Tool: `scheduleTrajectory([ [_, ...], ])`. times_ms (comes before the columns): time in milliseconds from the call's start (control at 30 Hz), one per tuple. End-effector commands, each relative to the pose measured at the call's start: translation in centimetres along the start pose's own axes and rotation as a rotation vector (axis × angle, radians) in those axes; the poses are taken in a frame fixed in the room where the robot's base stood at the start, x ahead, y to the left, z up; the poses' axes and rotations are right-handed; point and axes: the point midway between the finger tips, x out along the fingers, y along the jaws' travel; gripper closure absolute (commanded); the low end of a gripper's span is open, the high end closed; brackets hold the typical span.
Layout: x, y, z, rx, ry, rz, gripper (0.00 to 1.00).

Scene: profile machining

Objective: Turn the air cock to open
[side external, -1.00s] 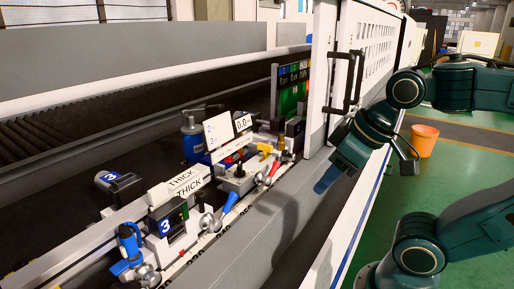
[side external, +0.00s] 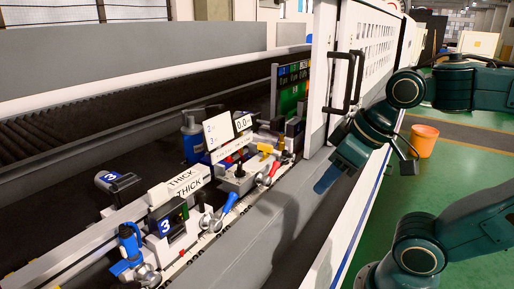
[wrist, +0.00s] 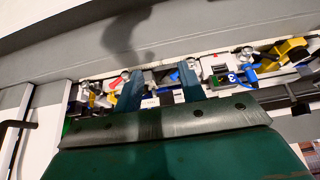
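My gripper (side external: 326,178) hangs to the right of the machine's rail, over the grey ledge and apart from the fittings. In the wrist view its two fingers (wrist: 158,76) are spread with nothing held between them. On the rail are a blue-handled lever (side external: 230,198), a red-handled lever (side external: 273,169) and a yellow-handled fitting (side external: 265,149). I cannot tell which of these is the air cock. The wrist view also shows a red part (wrist: 114,83) left of the fingers and yellow parts (wrist: 291,46) at the far right.
A white machine door with a black handle (side external: 343,82) stands behind my gripper. Blocks marked THICK (side external: 185,184), a unit marked 3 (side external: 163,226) and a blue fitting (side external: 130,240) crowd the rail. The grey ledge (side external: 265,240) is bare. An orange bin (side external: 423,141) stands on the floor.

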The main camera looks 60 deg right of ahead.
Motion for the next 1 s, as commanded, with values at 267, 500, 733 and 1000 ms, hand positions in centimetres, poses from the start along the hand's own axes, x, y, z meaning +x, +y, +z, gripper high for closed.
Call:
scheduleTrajectory([
  [267, 0.0, 0.0, 0.0, 0.000, 0.000, 0.000, 0.60],
  [500, 0.0, 0.0, 0.0, 0.000, 0.000, 0.000, 0.64],
  [733, -0.1, 0.3, -0.9, 0.045, -0.016, 0.007, 0.64],
  [1000, -0.2, 1.8, -4.7, 0.255, -0.081, 0.043, 0.64],
])
